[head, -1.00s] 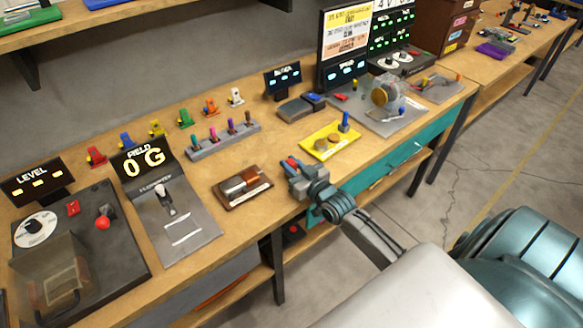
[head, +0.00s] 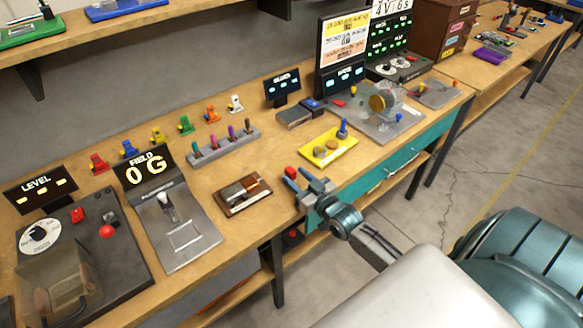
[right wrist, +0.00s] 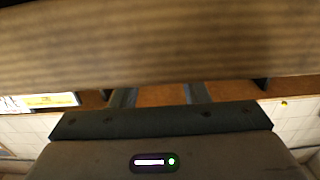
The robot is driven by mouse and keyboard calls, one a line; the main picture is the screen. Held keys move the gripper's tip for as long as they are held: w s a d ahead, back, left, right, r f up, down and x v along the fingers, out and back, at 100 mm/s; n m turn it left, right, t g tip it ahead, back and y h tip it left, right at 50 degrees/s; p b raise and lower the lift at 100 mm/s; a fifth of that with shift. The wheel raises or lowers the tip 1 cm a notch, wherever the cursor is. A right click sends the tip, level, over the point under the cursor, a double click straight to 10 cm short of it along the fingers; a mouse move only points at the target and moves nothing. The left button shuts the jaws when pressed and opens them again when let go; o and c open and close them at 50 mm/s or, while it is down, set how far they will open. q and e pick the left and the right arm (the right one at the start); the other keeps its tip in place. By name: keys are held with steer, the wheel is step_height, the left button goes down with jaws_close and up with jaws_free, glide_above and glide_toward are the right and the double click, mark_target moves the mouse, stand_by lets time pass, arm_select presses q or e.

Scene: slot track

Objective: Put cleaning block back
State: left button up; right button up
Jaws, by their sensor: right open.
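A small dark brown tray (head: 236,207) lies near the table's front edge in the head view. A copper-brown block (head: 241,188), which I take to be the cleaning block, rests in it. My right gripper (head: 297,178) is open at the front edge, to the right of the tray and apart from it. A small red piece shows at its fingertips; I cannot tell what it belongs to. In the right wrist view, the fingers (right wrist: 160,96) stand apart with brown wood between them, and a blurred wooden surface fills the top. My left gripper is not in view.
A yellow plate (head: 345,146) with round knobs and a blue peg lies behind my right gripper. A grey rack (head: 225,148) of coloured pegs stands behind the tray. A grey FIELD panel (head: 180,235) is left of the tray. Bare wood lies between tray and gripper.

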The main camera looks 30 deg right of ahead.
steer(key=s+p, duration=0.2)
steer(key=s, duration=0.6)
steer(key=shift+s+d+p, duration=0.35)
